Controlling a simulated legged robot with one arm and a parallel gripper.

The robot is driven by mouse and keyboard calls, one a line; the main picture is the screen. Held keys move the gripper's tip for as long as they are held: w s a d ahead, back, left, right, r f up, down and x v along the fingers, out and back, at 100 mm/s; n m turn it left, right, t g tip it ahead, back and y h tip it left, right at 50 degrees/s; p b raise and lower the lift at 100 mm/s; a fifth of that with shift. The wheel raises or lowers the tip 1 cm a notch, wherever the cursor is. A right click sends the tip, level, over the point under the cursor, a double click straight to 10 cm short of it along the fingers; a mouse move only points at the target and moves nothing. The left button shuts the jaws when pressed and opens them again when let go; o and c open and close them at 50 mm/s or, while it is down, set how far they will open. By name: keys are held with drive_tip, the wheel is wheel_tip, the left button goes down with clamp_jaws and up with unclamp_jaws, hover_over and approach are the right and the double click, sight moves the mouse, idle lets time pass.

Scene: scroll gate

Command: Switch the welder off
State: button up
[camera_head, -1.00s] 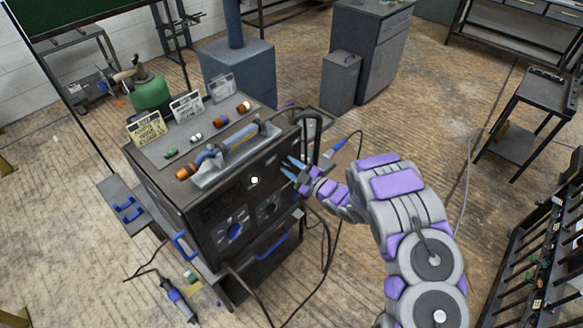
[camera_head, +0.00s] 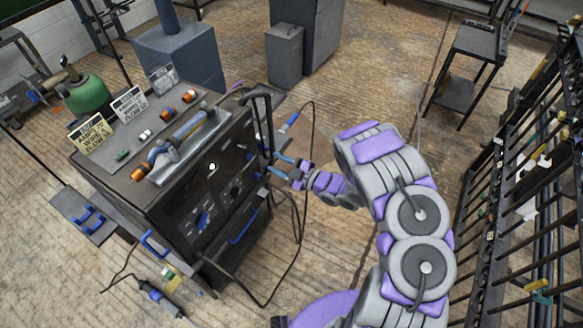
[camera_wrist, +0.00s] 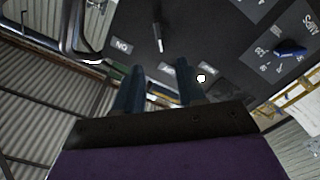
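The welder (camera_head: 178,199) is a dark box on a cart at left centre in the head view, its front panel facing right and down with blue knobs. In the wrist view its dark panel (camera_wrist: 215,30) fills the top. A thin pale switch lever (camera_wrist: 158,38) stands out from it beside a label reading ON upside down (camera_wrist: 122,46). My gripper (camera_head: 277,166) is at the right edge of the panel in the head view. In the wrist view its two blue fingers (camera_wrist: 158,75) are apart with nothing between them, below the lever. Contact with the panel cannot be told.
A blue knob (camera_wrist: 290,48) with an AMPS label is at the wrist view's right. A dark hose or handle loop (camera_head: 262,105) and cables rise near my gripper. A grey bin (camera_head: 284,55) stands behind, and a black rack (camera_head: 520,190) is at right. Floor between is open.

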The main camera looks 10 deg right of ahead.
drive_tip(key=shift+v, duration=2.45)
